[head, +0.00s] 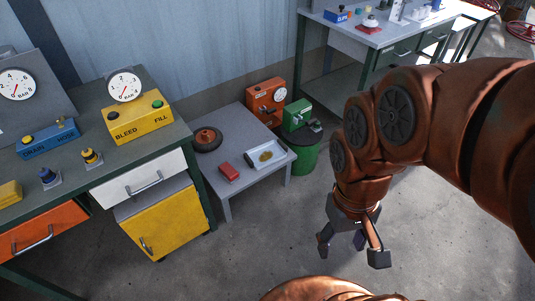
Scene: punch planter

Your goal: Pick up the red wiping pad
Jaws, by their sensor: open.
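The red wiping pad (229,171) appears to be the small red block lying on the low grey table (224,193), near its front left part. My gripper (350,252) hangs at the right, pointing down over the bare floor. It is open and empty, its fingers apart. It is to the right of the low table and well away from the red pad. Nothing covers the pad in this view.
A green bin (306,155) stands right of the table. A workbench (75,143) is left. Front floor is clear.

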